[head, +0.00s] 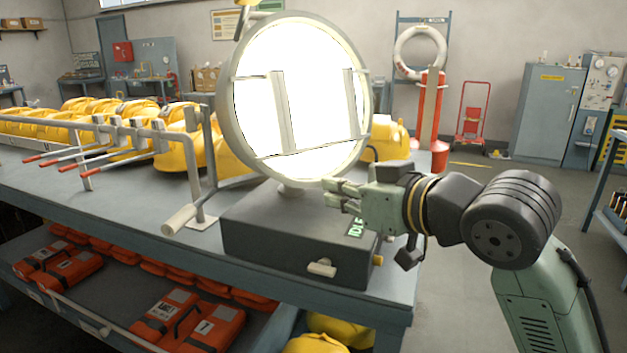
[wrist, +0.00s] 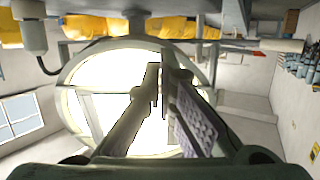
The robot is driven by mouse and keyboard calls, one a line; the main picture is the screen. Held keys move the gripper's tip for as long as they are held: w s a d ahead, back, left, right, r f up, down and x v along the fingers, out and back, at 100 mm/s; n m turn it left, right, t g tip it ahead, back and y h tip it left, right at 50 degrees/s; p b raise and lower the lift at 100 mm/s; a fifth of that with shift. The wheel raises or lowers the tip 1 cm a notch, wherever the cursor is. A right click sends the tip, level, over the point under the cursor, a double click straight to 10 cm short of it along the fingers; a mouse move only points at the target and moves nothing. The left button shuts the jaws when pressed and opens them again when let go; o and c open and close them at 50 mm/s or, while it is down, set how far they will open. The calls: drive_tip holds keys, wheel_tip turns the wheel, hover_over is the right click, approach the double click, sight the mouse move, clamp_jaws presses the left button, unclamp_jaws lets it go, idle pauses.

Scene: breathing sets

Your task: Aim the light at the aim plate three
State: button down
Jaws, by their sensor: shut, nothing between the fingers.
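A large round light (head: 295,98) with a glowing white face and a pale rim stands on a dark box base (head: 285,250) on the bench. Its face is turned toward me. A cream handle (head: 182,217) sticks out at its lower left. My gripper (head: 328,190) is shut and empty at the lower right of the light, just above the base. Whether it touches the light I cannot tell. In the wrist view the fingers (wrist: 160,78) lie across the bright face (wrist: 95,82). I cannot make out an aim plate marked three.
The base has a green sign reading "IDLE" (head: 355,228) and a cream knob (head: 321,268). Red-tipped levers (head: 100,155) and yellow sets (head: 180,150) fill the bench to the left. Orange packs (head: 190,320) lie on the lower shelf. The floor at right is open.

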drive_tip(key=p+x, duration=0.1)
drive_tip(key=x, duration=0.5)
drive_tip(key=shift+w+a+p, duration=0.1)
drive_tip(key=shift+w+p, duration=0.05)
drive_tip(key=shift+p, duration=0.15)
drive_tip(key=shift+f, duration=0.1)
drive_tip(key=shift+w+a+f+b, duration=0.25)
drive_tip(key=shift+a+f+b, duration=0.15)
drive_tip(key=shift+b, duration=0.3)
drive_tip(key=shift+w+a+f, duration=0.1)
drive_tip(key=shift+w, duration=0.25)
drive_tip(key=shift+s, duration=0.1)
